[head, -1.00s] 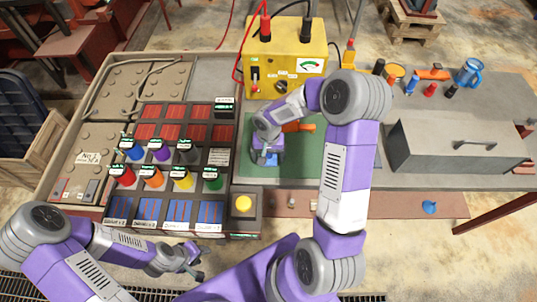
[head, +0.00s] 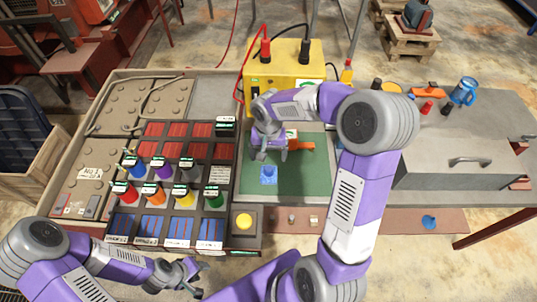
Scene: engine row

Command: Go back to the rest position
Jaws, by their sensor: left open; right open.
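My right gripper (head: 268,152) is open and hangs above the green mat (head: 310,180). A blue block-like piece (head: 268,175) lies on the mat just below it, apart from its fingers. My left gripper (head: 196,276) is open and empty at the bottom, in front of the coloured rack. My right arm arches over the mat and hides part of the bench.
A rack (head: 170,186) with several coloured knobs and red and blue slots stands left of the mat. A yellow box (head: 283,72) with cables stands behind it. A yellow button (head: 243,221) is near the front.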

